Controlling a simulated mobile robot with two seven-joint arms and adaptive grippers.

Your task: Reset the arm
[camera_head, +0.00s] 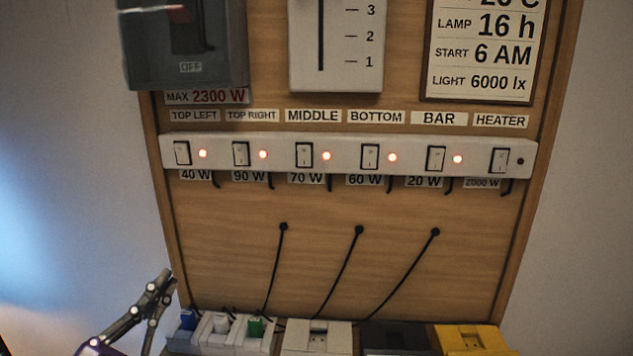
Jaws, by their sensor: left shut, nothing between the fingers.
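My left gripper (160,282) shows at the lower left with its fingers pointing up and together. It is shut and empty, beside the left edge of the wooden panel (330,255) and above the blue plug. My right gripper is out of view.
A white switch strip (345,152) crosses the panel; several lamps are lit, the HEATER one dark. A grey box (185,45) marked OFF and a slider plate (336,45) sit above. Below are a blue plug (188,319), a green plug (255,327), white sockets (316,337) and a yellow socket (470,339).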

